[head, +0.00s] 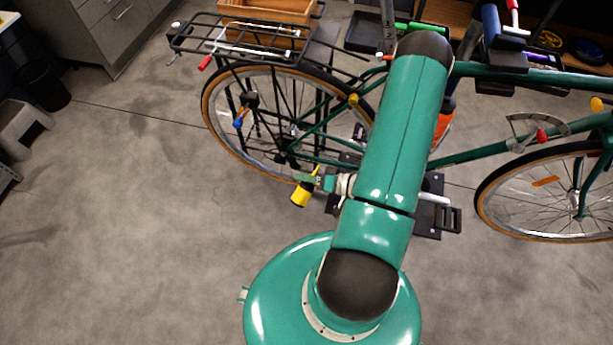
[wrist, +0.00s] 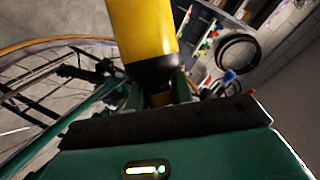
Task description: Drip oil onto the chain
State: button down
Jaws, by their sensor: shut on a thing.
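My gripper (head: 318,183) is shut on a yellow oil bottle (head: 300,195) with a dark shoulder. In the wrist view the bottle (wrist: 145,35) rises from between the fingers, and its dark tapered part is at the grip. In the head view the bottle looks tilted, near the lower edge of the rear wheel (head: 235,150). The green bicycle (head: 475,148) stands behind my arm. The chain is too small to make out clearly; my arm hides much of the crank area. I see no oil drop.
A black rear rack (head: 190,40) sits above the rear wheel, with a wooden box (head: 275,12) behind it. A pedal (head: 449,219) sticks out right of my arm. The front wheel (head: 490,200) is at the right.

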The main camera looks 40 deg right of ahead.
jog(key=shift+n+h, duration=0.7)
jog(key=shift+n, duration=0.5)
jog(key=w+a+r+m+t+h, duration=0.1)
jog(key=w+a+r+h, duration=0.15)
jog(key=w, duration=0.45)
jog(key=w+a+r+m+h, duration=0.1)
jog(key=w+a+r+m, duration=0.15)
jog(key=w, duration=0.45)
jog(key=w+a+r+m+h, duration=0.2)
jog(key=w+a, duration=0.4)
jog(key=a, duration=0.4)
jog(key=shift+w+a+r+t+h, duration=0.3)
jog(key=shift+w+a+r+h, duration=0.1)
jog(key=shift+r+h, duration=0.3)
